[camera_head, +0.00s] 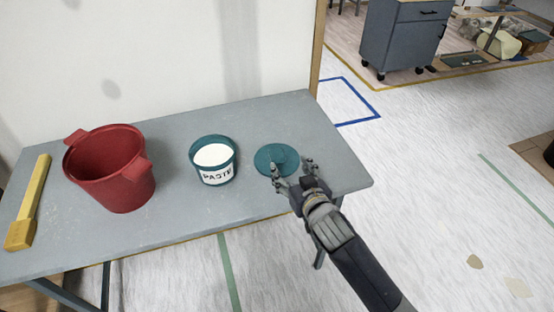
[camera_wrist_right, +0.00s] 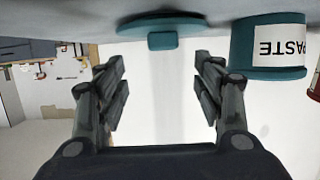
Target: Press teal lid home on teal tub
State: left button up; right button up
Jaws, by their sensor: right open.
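The teal tub (camera_head: 214,161), labelled PASTE and filled with white, stands open and upright on the grey table. It also shows upside down in the right wrist view (camera_wrist_right: 268,60). The teal lid (camera_head: 270,157), a flat disc with a small knob, lies on the table to the right of the tub, apart from it. In the right wrist view the lid (camera_wrist_right: 142,22) and its knob lie beyond and between the fingertips. My right gripper (camera_head: 292,168) is open and empty at the lid's near right side. My left gripper is out of view.
A red bucket (camera_head: 112,170) with side handles stands left of the tub. A yellow brush-like tool (camera_head: 28,203) lies at the table's left end. The grey table (camera_head: 190,232) is bare in front of the tub. A white wall (camera_head: 150,50) rises behind it.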

aim_at(278, 154)
jog(key=x, duration=0.3)
jog(key=shift+w+f, duration=0.1)
jog(key=shift+w, duration=0.05)
jog(key=shift+a+x, duration=0.15)
jog(key=shift+x, duration=1.2)
jog(key=shift+a+x, duration=0.15)
jog(key=shift+x, duration=1.2)
jog(key=c, duration=1.1)
